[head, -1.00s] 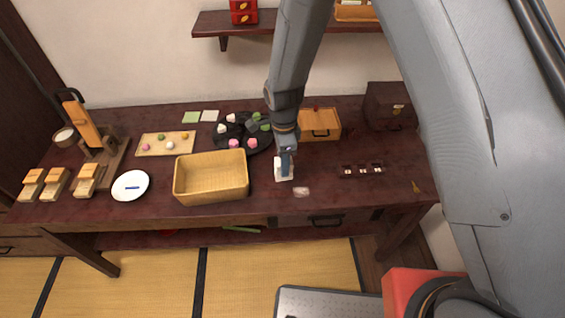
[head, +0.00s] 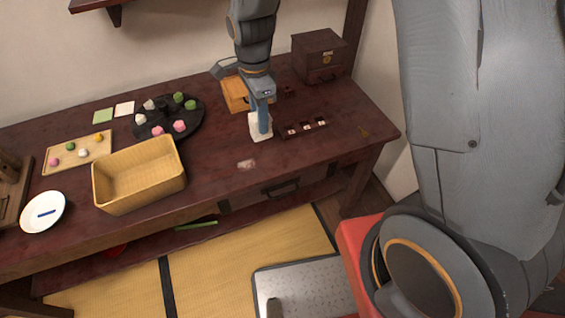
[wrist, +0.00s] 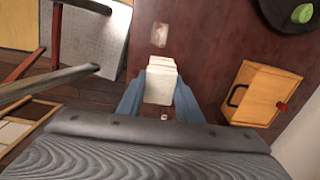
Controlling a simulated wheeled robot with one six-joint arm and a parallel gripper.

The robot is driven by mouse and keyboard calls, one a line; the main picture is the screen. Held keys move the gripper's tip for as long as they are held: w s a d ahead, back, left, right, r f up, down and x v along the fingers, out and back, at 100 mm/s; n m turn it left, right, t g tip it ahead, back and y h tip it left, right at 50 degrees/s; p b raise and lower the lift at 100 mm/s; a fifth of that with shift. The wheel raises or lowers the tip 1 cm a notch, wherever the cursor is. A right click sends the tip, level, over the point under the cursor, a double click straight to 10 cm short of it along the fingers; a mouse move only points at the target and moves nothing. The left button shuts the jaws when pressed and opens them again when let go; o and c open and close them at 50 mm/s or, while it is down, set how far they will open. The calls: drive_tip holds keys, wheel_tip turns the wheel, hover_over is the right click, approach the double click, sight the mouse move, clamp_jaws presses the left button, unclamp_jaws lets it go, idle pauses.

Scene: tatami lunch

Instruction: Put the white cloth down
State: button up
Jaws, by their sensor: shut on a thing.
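The white cloth (head: 260,129) is a small folded block near the middle right of the dark table (head: 215,190). It also shows between my fingers in the wrist view (wrist: 160,84). My gripper (head: 261,122) points down from above and is shut on the cloth. The cloth is at or just above the table top; I cannot tell whether it touches. A pale smudge (head: 247,164) lies on the table in front of the cloth, and it also shows in the wrist view (wrist: 159,35).
A wooden drawer box (head: 235,94) stands behind my gripper. A dark tray with small compartments (head: 304,128) is close on its right. A round black plate of sweets (head: 190,124) and an empty wooden basket (head: 138,175) are to the left. Table around the smudge is clear.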

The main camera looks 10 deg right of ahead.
drive_tip(key=s+d+b, duration=0.2)
drive_tip(key=d+b, duration=0.3)
drive_tip(key=d, duration=0.2)
drive_tip(key=shift+w+a+f+p, duration=0.15)
drive_tip(key=shift+f+p, duration=0.2)
drive_tip(key=shift+f, duration=2.15)
drive_tip(key=shift+w+a+f+p, duration=0.1)
drive_tip(key=shift+f+p, duration=0.25)
drive_tip(key=shift+f, duration=2.15)
drive_tip(key=shift+f, duration=0.1)
drive_tip(key=o, duration=1)
